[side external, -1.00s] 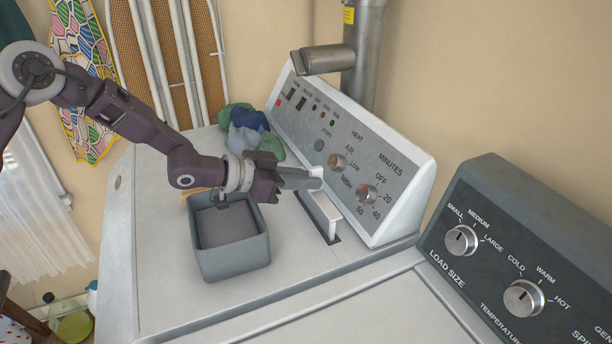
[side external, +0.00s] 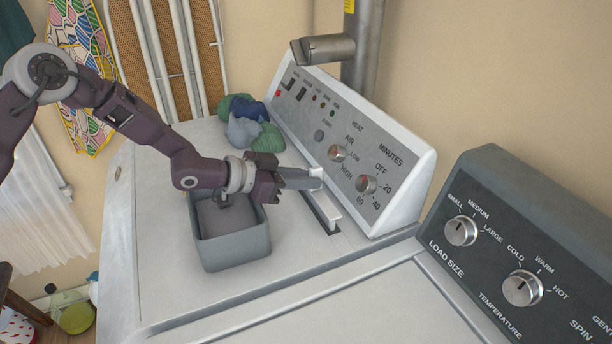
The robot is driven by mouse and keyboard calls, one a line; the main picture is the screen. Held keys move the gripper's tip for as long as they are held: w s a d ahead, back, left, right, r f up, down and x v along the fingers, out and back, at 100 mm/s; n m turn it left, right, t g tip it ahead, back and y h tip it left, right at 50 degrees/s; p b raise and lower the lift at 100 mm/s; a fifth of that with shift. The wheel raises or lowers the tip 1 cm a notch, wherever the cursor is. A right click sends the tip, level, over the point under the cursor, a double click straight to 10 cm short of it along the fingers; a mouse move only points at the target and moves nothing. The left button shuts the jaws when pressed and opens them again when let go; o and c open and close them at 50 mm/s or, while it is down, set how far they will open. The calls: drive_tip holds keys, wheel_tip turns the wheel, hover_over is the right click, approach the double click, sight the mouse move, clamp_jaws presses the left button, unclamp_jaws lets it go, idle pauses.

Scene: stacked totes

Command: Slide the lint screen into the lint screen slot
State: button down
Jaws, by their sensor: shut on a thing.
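The lint screen (side external: 326,213) is a narrow pale piece standing at the dryer top, just in front of the control panel. Its lower edge meets the dark lint screen slot (side external: 333,232), and it seems to be partly inside. The slot is mostly covered by the screen. My gripper (side external: 316,179) reaches in from the left, roughly level, and is shut on the upper end of the screen. The fingers hide that end, so the exact grip cannot be seen.
A grey open bin (side external: 234,250) stands on the dryer top below my wrist. Several balled cloths (side external: 245,128) lie behind. The sloped control panel (side external: 345,150) with knobs is close beyond the screen. The dryer top (side external: 190,291) in front is clear.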

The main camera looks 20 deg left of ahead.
drive_tip(key=shift+f, duration=0.35)
drive_tip(key=shift+r, duration=0.15)
